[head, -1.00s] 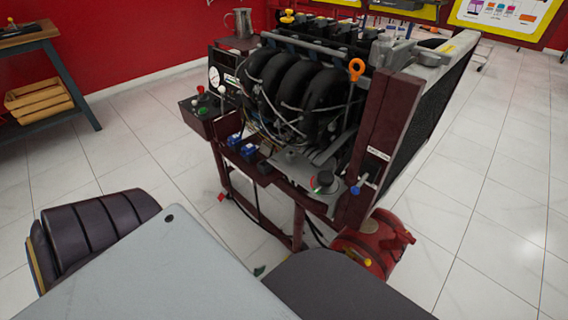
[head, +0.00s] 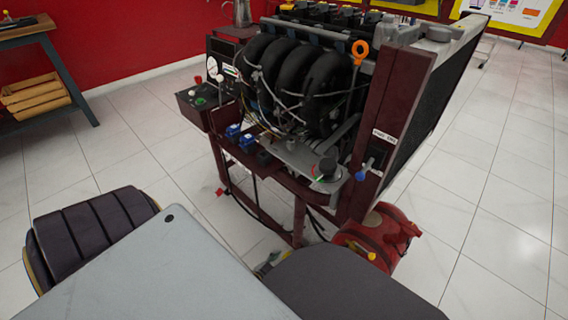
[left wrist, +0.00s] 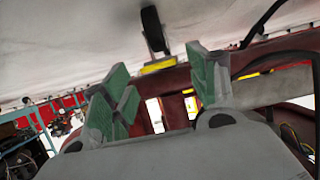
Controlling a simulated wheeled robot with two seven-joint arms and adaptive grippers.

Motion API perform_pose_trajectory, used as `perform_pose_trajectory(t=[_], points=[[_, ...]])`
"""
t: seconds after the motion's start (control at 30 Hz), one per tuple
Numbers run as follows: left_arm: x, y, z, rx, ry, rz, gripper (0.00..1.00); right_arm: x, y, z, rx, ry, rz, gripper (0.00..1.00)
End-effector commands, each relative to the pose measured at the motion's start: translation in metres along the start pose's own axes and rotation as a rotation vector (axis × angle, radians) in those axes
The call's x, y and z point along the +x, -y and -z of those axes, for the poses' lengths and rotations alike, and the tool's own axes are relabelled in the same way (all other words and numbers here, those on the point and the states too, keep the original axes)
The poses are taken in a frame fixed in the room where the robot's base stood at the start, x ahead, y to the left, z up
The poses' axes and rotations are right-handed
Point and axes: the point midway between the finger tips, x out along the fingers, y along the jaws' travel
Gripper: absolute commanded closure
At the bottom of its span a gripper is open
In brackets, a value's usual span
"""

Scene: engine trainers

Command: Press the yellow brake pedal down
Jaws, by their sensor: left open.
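In the left wrist view a yellow bar (left wrist: 158,66), which looks like the brake pedal, shows between and beyond my fingers, with a dark rounded piece above it. My left gripper (left wrist: 162,88) is open, its green pads standing apart with nothing between them. I cannot tell whether a finger touches the bar. In the head view only a small part of the left gripper (head: 267,264) shows, low beside the engine stand (head: 298,222); my own arm covers the rest. The pedal is not clear in the head view. My right gripper is not in view.
The engine (head: 300,85) sits on the dark red stand, with a radiator (head: 435,95) at its right. A red tank (head: 385,238) is low at the stand's right. A workbench (head: 40,70) stands at far left. The tiled floor is open at left and right.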

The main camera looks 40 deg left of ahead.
Motion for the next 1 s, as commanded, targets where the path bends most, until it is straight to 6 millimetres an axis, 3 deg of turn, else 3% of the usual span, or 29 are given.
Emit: perform_pose_trajectory(t=[0.2, 0.6, 1.0], points=[[0.0121, -0.0003, 0.0002, 0.0, -0.002, -0.001, 0.41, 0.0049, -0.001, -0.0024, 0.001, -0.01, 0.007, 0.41], [0.0139, -0.0002, 0.0007, 0.0, -0.001, 0.0, 0.42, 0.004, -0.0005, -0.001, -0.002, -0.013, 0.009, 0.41], [0.0138, 0.0, 0.0006, 0.0, -0.001, 0.0, 0.94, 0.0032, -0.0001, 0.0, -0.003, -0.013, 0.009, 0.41]])
